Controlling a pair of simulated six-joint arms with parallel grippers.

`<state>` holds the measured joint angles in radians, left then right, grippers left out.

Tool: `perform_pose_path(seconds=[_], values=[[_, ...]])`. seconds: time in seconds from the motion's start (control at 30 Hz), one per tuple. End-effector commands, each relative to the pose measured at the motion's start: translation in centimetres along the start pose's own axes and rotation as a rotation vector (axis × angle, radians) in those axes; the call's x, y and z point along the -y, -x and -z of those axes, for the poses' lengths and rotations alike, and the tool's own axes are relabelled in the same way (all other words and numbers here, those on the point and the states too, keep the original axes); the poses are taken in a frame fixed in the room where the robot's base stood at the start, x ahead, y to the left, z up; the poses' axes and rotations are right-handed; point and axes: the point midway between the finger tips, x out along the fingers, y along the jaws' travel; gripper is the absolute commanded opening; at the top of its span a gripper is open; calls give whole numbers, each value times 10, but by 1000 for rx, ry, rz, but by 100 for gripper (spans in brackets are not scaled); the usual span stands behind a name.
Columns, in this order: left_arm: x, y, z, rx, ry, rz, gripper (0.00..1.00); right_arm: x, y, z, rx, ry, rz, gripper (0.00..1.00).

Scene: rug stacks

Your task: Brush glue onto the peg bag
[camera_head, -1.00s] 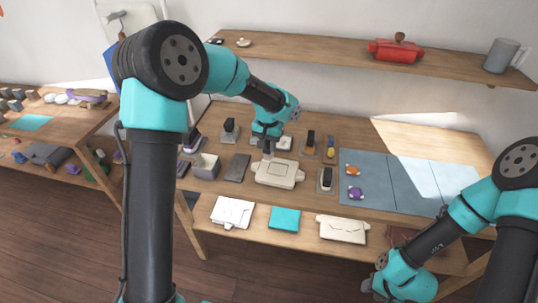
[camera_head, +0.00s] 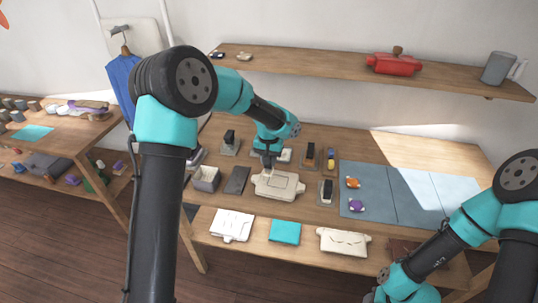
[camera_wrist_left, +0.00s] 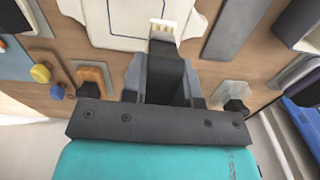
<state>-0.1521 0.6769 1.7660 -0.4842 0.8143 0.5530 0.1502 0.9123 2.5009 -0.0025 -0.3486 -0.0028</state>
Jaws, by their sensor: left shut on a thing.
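The cream peg bag (camera_head: 291,187) lies flat on the table with a rectangular outline on its top; part of it also shows at the top of the left wrist view (camera_wrist_left: 100,32). My left gripper (camera_head: 268,163) is over the bag's upper left part in the head view. In the left wrist view it is shut on a brush (camera_wrist_left: 165,24) with pale bristles, pointing at the bag. I cannot tell whether the bristles touch it. My right gripper (camera_head: 380,293) is at the bottom right of the head view, too small and partly cut off to tell its jaws.
A grey box (camera_head: 205,179) and a dark slab (camera_head: 237,180) lie left of the bag. Several dark-handled tools on bases stand around it. A grey-blue mat (camera_head: 410,195) is at right. A lower shelf in front holds a teal square (camera_head: 285,231) and cream pieces.

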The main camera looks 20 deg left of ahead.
Motion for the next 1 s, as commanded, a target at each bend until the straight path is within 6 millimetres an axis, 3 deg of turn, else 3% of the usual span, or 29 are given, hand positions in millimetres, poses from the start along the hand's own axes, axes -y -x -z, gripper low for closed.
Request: perform_pose_path(seconds=[0.3, 0.87, 0.9, 1.0], values=[[0, -23, 0, 1, 0, 1, 0, 0, 0, 0, 0, 0, 0, 43], [0, -25, 0, 0, -1, 1, 0, 0, 0, 0, 0, 0, 0, 43], [0, -25, 0, 0, -1, 1, 24, 0, 0, 0, 0, 0, 0, 43], [0, -25, 0, 0, -1, 1, 15, 0, 0, 0, 0, 0, 0, 43]])
